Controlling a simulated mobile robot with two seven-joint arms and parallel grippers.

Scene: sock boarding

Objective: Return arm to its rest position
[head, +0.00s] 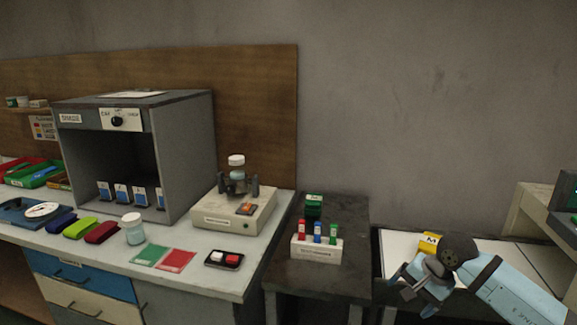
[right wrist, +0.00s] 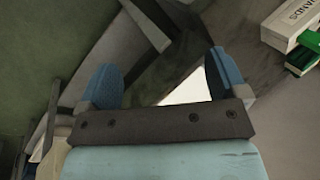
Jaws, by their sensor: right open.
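My right arm comes in from the right edge in the head view, pale blue with a dark wrist joint. Its right gripper (head: 407,287) hangs over the low white-topped surface (head: 400,246) at the lower right. In the right wrist view the two blue fingers of the right gripper (right wrist: 163,80) stand wide apart. Nothing is held between them; part of a white surface shows beyond. My left arm and left gripper are not in view.
The grey shade cabinet (head: 185,150), a device (head: 232,214) bearing a lidded jar (head: 237,160), and coloured cards stand on the bench. A screen unit (head: 566,205) is at far right.

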